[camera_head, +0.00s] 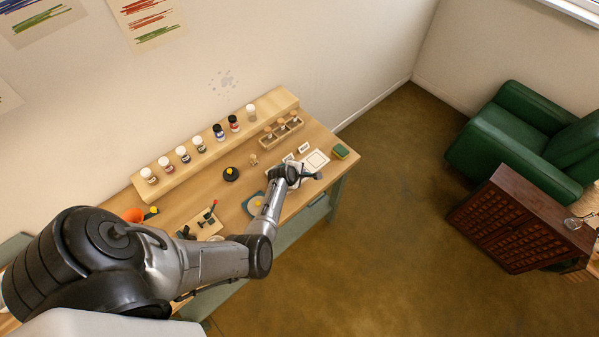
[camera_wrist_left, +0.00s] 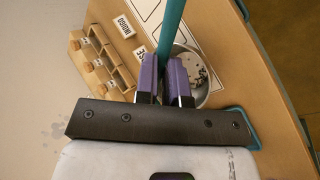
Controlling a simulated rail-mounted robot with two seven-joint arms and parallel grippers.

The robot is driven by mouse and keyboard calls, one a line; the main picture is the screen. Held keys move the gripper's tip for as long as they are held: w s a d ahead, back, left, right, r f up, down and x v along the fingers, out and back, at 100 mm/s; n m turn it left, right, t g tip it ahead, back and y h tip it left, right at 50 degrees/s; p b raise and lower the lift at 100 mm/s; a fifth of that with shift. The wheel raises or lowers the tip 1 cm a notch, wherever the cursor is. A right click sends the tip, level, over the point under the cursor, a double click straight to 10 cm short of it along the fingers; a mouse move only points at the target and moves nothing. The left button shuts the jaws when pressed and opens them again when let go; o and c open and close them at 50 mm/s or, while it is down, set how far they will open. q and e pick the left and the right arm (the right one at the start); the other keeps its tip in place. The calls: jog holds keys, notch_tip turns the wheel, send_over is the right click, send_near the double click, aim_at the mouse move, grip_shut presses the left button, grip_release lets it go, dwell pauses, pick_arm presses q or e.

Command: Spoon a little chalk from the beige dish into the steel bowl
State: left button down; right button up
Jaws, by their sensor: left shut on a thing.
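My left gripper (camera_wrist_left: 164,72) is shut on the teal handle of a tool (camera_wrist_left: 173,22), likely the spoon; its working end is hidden. In the head view the left gripper (camera_head: 296,174) is over the right part of the table. A round grey metal bowl (camera_wrist_left: 206,92) lies just beyond the right finger, partly hidden by it. Pale matter with dark specks (camera_wrist_left: 196,66) shows inside the bowl. I cannot make out a beige dish for certain in either view. My right gripper is not in view.
A wooden rack with several compartments (camera_wrist_left: 97,62) stands near small name cards, one reading INDIGO (camera_wrist_left: 124,27). Jars line a raised wooden shelf (camera_head: 165,182). A black pot (camera_head: 231,174), a tool board (camera_head: 200,228) and a green-yellow sponge (camera_head: 340,151) sit on the table.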

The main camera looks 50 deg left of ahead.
pick_arm(q)
jog(key=m+g, duration=0.1)
jog(key=g, duration=0.1)
jog(key=g+h, duration=0.1)
jog(key=g, duration=0.1)
jog(key=r+m+g+h, duration=0.1)
jog(key=shift+w+m+g, duration=0.3)
jog(key=shift+w+g, duration=0.1)
